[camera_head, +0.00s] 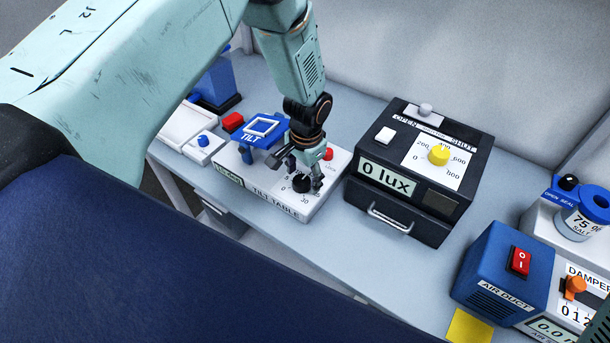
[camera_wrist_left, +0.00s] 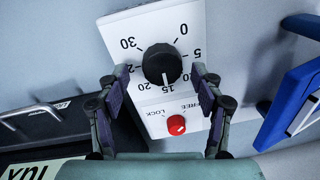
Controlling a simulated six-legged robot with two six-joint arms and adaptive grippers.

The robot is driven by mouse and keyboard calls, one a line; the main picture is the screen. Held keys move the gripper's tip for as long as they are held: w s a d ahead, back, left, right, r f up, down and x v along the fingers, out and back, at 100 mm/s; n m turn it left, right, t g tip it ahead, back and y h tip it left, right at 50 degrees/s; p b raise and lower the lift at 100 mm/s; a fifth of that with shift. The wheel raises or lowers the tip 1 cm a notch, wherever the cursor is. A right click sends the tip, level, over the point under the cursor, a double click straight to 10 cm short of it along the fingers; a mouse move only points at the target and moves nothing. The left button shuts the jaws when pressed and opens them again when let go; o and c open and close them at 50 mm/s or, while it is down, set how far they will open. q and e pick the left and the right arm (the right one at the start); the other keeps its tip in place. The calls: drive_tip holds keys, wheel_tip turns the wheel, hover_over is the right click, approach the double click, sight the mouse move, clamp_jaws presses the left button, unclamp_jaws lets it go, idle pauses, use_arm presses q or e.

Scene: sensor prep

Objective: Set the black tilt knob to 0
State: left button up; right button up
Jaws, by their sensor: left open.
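The tilt table (camera_head: 245,182) is a white box with a blue tilting frame (camera_head: 262,127) on top. Its black tilt knob (camera_head: 301,183) sits on the near right part. In the left wrist view the black knob (camera_wrist_left: 161,60) has a white mark pointing down at about 15; the 0 is at the upper right. A red lock knob (camera_wrist_left: 176,125) sits between LOCK and FREE; its setting is unclear. My left gripper (camera_head: 295,172) is open over the black knob. In the wrist view its fingers (camera_wrist_left: 157,80) stand either side of the knob, apart from it. My right gripper is out of view.
A black lux box (camera_head: 411,217) with a yellow dial (camera_head: 438,155) stands right of the tilt table. A blue air duct unit (camera_head: 505,271) and a salt jar (camera_head: 584,219) are farther right. A small white box with a blue knob (camera_head: 203,141) is at left.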

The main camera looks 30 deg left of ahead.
use_arm(q)
drive_tip(key=shift+w+a+f, duration=0.1)
drive_tip(key=shift+f, duration=0.4)
drive_tip(key=shift+s+a+f, duration=0.2)
drive_tip(key=shift+a, duration=0.1)
drive_tip(key=shift+s+r, duration=0.2)
drive_tip(key=shift+s, duration=0.05)
drive_tip(key=shift+d, duration=0.15)
drive_tip(key=shift+c, duration=0.6)
drive_tip(key=shift+w+d+f, duration=0.1)
drive_tip(key=shift+w+d, duration=0.1)
drive_tip(key=shift+w, duration=0.1)
drive_tip(key=c, duration=0.3)
drive_tip(key=shift+w, duration=0.1)
drive_tip(key=shift+c, duration=0.9)
drive_tip(key=shift+a+f, duration=0.1)
drive_tip(key=shift+a, duration=0.05)
drive_tip(key=shift+c, duration=0.6)
drive_tip(key=shift+s, duration=0.25)
drive_tip(key=c, duration=0.3)
drive_tip(key=shift+w, duration=0.1)
drive_tip(key=shift+c, duration=0.6)
